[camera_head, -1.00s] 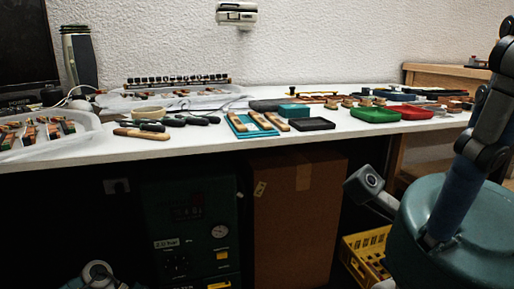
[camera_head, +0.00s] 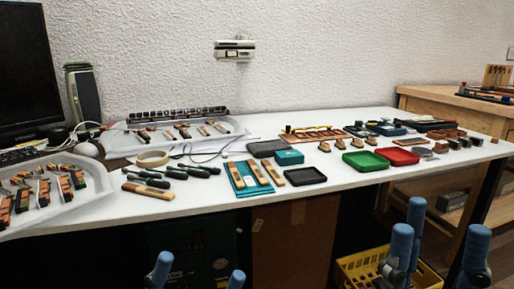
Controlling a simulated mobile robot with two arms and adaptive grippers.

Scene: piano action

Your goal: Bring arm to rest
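My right gripper (camera_head: 441,238) is at the lower right, below the front edge of the white table (camera_head: 345,205). Its blue fingers point up and stand apart, with nothing between them. In the picture it partly covers the yellow crate. My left gripper (camera_head: 199,270) shows only as two blue fingertips at the bottom edge, left of the middle. They are spread apart and look empty. The rest of both arms is out of the picture.
The table holds a black tray (camera_head: 306,176), a green tray (camera_head: 365,160), a red tray (camera_head: 398,156) and dark-handled tools. Below it are a cardboard box (camera_head: 290,245) and a yellow crate (camera_head: 352,274). A wooden bench (camera_head: 440,103) stands right.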

